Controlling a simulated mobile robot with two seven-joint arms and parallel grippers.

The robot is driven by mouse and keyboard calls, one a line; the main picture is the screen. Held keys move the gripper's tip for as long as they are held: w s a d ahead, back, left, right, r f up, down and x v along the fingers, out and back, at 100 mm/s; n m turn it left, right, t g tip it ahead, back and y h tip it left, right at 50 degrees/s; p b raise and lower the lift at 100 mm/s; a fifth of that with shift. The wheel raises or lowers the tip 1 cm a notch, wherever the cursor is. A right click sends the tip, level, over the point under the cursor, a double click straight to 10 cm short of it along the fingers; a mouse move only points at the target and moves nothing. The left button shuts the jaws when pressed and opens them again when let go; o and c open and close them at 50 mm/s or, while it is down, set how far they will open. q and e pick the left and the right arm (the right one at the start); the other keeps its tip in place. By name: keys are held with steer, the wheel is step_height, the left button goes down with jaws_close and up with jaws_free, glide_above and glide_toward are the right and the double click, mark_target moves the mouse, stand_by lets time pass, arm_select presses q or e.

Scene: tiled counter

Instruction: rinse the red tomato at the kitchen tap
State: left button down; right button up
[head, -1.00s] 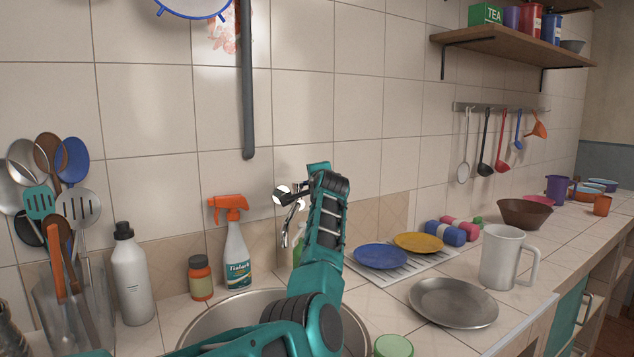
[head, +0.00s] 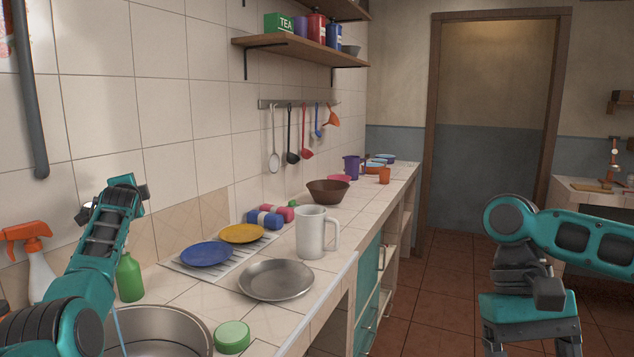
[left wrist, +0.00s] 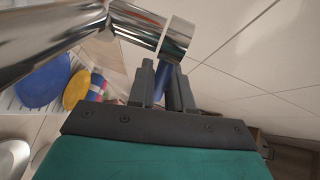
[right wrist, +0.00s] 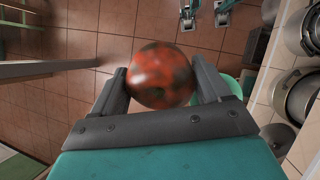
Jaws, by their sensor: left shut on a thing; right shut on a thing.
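The tomato (right wrist: 162,72) is red with dark, dirty-looking patches. My right gripper (right wrist: 163,88) is shut on it, one finger on each side, above the tiled floor. The chrome tap (left wrist: 140,25) crosses the top of the left wrist view. My left gripper (left wrist: 162,78) is shut on a blue piece beside it, seemingly the tap's handle. A thin bluish line, perhaps water, shows over the steel sink (head: 165,322).
A green bottle (head: 130,278) and a spray bottle (head: 38,265) stand by the sink. A green round lid or tub (head: 232,337), a metal plate (head: 276,280) and a white jug (head: 311,235) are on the counter. Open floor lies between counter and doorway.

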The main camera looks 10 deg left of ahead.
arm_select(q)
steer(key=shift+d+f, duration=0.1)
steer(key=shift+d, duration=0.05)
stand_by(0.3)
steer(key=c, duration=1.1)
jaws_free()
steer(key=shift+s, duration=0.1)
